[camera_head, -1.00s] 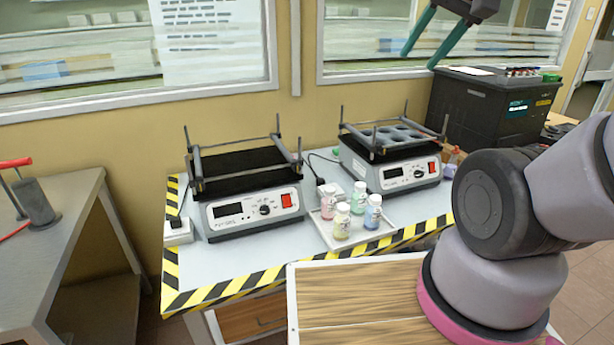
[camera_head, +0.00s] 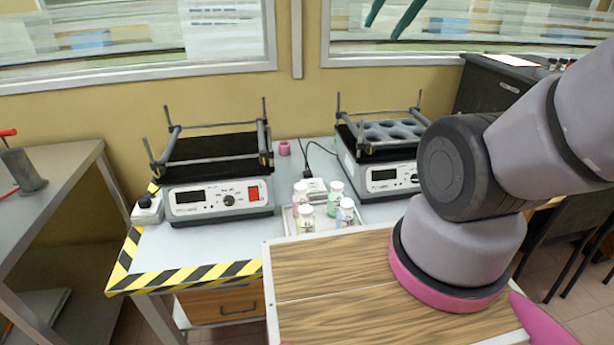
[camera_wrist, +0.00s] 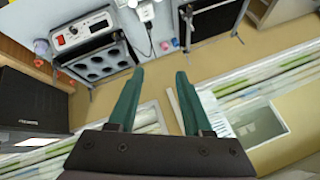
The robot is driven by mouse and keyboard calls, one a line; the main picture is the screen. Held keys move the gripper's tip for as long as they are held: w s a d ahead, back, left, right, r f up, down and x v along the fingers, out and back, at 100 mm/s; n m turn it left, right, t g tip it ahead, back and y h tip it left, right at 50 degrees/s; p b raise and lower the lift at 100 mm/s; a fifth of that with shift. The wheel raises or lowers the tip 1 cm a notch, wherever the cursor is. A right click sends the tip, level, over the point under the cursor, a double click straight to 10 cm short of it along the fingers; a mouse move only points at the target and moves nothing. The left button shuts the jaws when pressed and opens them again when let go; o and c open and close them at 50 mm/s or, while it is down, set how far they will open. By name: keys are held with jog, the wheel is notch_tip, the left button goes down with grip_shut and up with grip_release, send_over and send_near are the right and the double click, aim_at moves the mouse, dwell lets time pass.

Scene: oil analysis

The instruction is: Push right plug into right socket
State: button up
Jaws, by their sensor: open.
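The right socket (camera_head: 314,186) is a white block on the bench between the two shakers, behind the tray of bottles. The dark right plug (camera_head: 307,174) is at the socket's left rear edge, with a black cable running to the right shaker. I cannot tell how deep the plug sits. In the wrist view the white socket (camera_wrist: 146,12) is at the top edge, with the cable hanging below it. My gripper (camera_head: 382,32) is high in front of the window, well away from the plug. Its teal fingers (camera_wrist: 160,72) are apart and empty in the wrist view.
The left shaker (camera_head: 220,190) and right shaker (camera_head: 385,178) flank the socket. Several bottles stand in a white tray (camera_head: 288,222) in front of it. A second white socket (camera_head: 148,209) is left of the left shaker. A pink ring (camera_head: 284,148) lies near the wall.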

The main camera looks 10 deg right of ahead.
jog(key=o, duration=0.5)
jog(key=shift+w, duration=0.15)
jog(key=n+g+h, duration=0.2)
jog(key=n+g, duration=0.1)
jog(key=n, duration=0.1)
send_over(309, 173)
jog(key=s, duration=0.4)
notch_tip(309, 173, down, 46)
jog(key=shift+s+a+f, duration=0.1)
jog(key=shift+s+f, duration=0.05)
jog(key=shift+f, duration=0.5)
jog(key=shift+x, duration=2.8)
